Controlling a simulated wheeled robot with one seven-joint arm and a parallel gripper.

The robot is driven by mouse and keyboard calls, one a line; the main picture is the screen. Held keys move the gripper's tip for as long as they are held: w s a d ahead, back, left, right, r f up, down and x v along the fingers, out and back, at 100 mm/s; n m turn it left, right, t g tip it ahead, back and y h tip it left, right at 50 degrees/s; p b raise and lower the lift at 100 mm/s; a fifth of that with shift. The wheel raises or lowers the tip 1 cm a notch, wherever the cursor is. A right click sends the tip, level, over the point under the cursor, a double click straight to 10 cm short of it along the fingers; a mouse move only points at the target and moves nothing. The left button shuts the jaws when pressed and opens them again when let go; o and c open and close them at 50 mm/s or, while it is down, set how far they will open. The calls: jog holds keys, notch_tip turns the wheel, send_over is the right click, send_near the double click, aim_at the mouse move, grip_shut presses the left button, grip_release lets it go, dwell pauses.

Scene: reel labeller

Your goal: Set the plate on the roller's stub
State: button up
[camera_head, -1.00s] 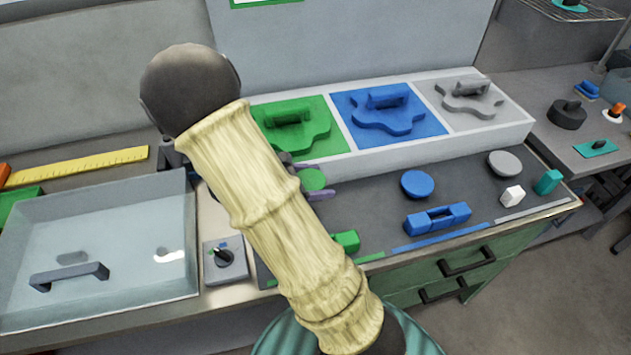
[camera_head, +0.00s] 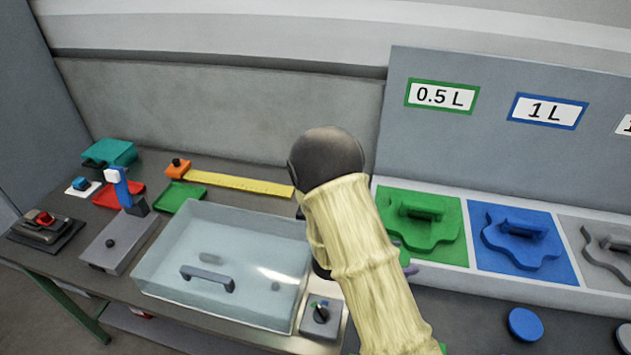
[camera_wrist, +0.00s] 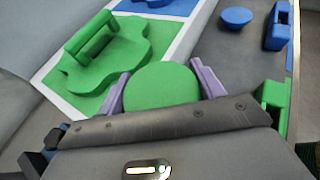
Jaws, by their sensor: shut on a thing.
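The plate looks to be a round green disc (camera_wrist: 160,92), flat face towards the wrist camera. My gripper (camera_wrist: 159,70) is shut on it, with a pale purple finger at each side. A green block (camera_wrist: 272,95) lies on the dark mat at the right of the wrist view. I cannot make out which part is the roller's stub.
A white-rimmed tray holds green (camera_head: 420,222), blue (camera_head: 520,243) and grey (camera_head: 605,250) handled pieces. A clear lidded basin (camera_head: 225,265), a knob box (camera_head: 320,315) and a grey device with a blue lever (camera_head: 120,240) stand left. A blue disc (camera_head: 525,324) lies right.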

jog(key=w+a+n+t+y+p, duration=0.1)
jog(key=a+n+t+y+p, duration=0.1)
jog(key=a+n+t+p, duration=0.2)
jog(key=a+p, duration=0.3)
jog(key=p, duration=0.2)
jog(key=shift+a+r, duration=0.15)
